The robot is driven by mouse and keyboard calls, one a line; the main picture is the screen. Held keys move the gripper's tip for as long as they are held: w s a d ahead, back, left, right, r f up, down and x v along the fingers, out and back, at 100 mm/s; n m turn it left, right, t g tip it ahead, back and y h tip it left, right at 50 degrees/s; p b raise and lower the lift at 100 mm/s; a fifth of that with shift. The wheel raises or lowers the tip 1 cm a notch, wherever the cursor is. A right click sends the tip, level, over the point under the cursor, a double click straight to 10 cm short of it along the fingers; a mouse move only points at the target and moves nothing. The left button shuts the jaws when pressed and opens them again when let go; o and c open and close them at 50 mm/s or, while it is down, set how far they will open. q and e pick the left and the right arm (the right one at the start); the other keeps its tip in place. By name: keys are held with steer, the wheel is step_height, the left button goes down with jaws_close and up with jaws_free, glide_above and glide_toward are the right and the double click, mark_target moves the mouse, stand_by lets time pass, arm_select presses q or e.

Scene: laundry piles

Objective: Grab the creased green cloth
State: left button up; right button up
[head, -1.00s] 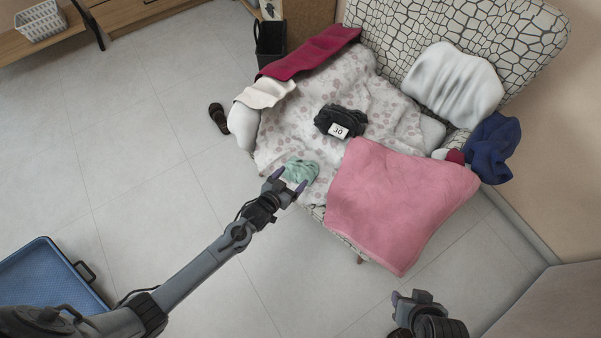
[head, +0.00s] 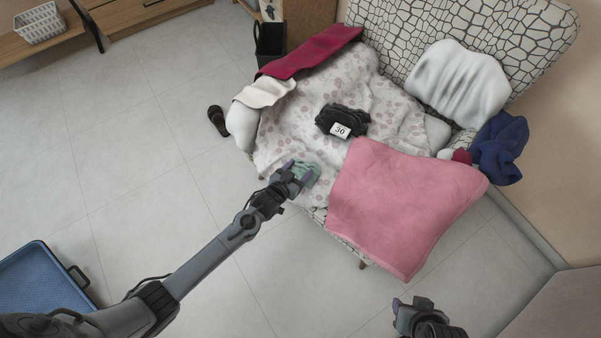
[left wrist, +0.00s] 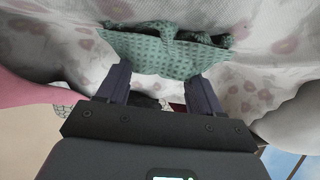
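The creased green cloth (head: 309,174) lies bunched on the patterned sheet near the front edge of the couch. In the left wrist view the dotted green cloth (left wrist: 165,52) spans the space in front of the fingertips. My left gripper (head: 299,170) is at the cloth, with its fingers apart; the left wrist view shows the two purple fingers (left wrist: 158,80) well spread, their tips at the cloth's near edge. Whether the tips touch it I cannot tell. My right gripper (head: 413,306) is at the bottom right, away from the couch, and its fingers do not show clearly.
The couch holds a flowered sheet (head: 285,125), a pink blanket (head: 400,205), a black bundle tagged 30 (head: 340,120), a crimson cloth (head: 310,52), a white pillow (head: 458,82) and a blue cloth (head: 499,146). A blue tray (head: 40,290) is on the floor at left.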

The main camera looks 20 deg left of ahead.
arm_select(q)
steer(key=c, duration=0.6)
steer(key=shift+r, duration=0.1)
